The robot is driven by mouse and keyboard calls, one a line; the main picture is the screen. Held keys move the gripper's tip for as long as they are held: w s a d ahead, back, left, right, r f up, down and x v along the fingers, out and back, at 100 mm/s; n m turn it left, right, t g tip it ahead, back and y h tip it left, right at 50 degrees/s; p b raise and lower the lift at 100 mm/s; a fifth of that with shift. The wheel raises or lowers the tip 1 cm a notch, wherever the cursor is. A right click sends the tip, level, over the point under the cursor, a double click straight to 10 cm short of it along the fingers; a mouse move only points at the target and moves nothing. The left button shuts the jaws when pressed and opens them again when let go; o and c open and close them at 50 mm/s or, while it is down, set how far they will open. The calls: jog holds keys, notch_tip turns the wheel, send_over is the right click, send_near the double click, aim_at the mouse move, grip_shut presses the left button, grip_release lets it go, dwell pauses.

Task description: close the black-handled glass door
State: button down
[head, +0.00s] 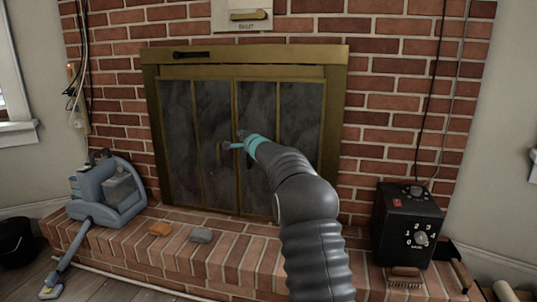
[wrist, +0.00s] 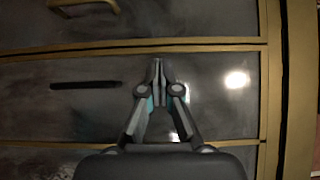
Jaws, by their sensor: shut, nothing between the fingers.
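The black-handled glass door (head: 300,110) is the right-hand part of the brass-framed fireplace front. It looks about in line with the frame; I cannot tell whether a small gap is left. Its black handle (wrist: 86,85) shows as a dark bar on the glass in the wrist view; in the head view my arm largely hides that area. My gripper (head: 232,146) is in front of the doors near the middle seam. In the wrist view my gripper (wrist: 158,65) has its fingertips together and empty, beside the handle. I cannot tell whether it touches the glass.
The left glass door has a brass handle (head: 219,153). A brick hearth (head: 130,242) runs below. A blue-grey machine (head: 107,190) stands at left, a black box with dials (head: 406,225) at right.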

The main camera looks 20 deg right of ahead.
jog(key=s+d, duration=0.1)
jog(key=s, duration=0.9)
jog(key=s+d+n+y, duration=0.1)
jog(key=s+d, duration=0.1)
jog(key=s, duration=0.9)
jog(key=shift+s+d+y, duration=0.25)
jog(key=shift+y, duration=0.05)
